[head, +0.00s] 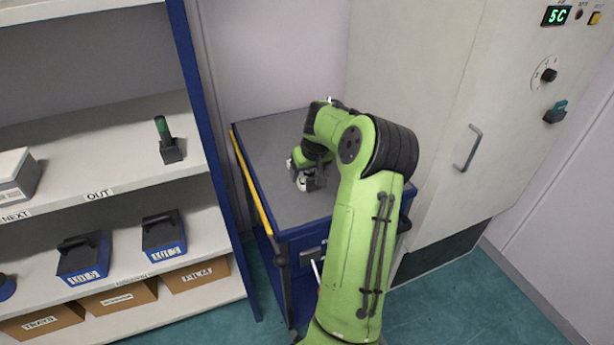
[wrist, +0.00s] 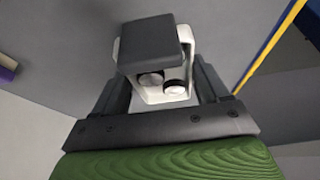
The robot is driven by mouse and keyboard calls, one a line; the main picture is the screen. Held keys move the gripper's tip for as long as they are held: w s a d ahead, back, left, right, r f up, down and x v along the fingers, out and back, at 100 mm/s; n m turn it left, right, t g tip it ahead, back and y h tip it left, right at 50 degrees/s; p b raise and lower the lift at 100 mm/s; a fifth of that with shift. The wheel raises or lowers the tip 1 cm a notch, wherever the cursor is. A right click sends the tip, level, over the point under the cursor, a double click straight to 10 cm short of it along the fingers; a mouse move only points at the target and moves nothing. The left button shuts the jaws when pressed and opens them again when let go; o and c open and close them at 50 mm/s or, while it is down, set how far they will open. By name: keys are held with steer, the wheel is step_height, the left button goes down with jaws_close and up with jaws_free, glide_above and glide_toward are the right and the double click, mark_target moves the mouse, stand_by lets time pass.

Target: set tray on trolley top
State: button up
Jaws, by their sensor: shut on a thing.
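The trolley top (head: 268,135) is a grey surface on a blue trolley with a yellow rail along its left side; it fills much of the wrist view (wrist: 60,45). My gripper (wrist: 163,92) is shut on a small white tray (wrist: 128,62), with one dark finger on each side. A dark block (wrist: 150,42) and two round metallic pieces (wrist: 151,79) show in the tray. In the head view, my gripper (head: 308,180) and the tray are over the trolley top, partly hidden by my arm. Whether the tray touches the surface I cannot tell.
A shelf unit (head: 90,140) with labelled boxes stands on the left, its blue post near the trolley. A large pale cabinet (head: 420,60) with a handle stands on the right. The visible left part of the trolley top is clear.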

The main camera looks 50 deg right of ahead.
steer(key=shift+f, duration=0.4)
steer(key=shift+r, duration=0.1)
steer(key=o, duration=1.1)
steer(key=shift+o, duration=0.2)
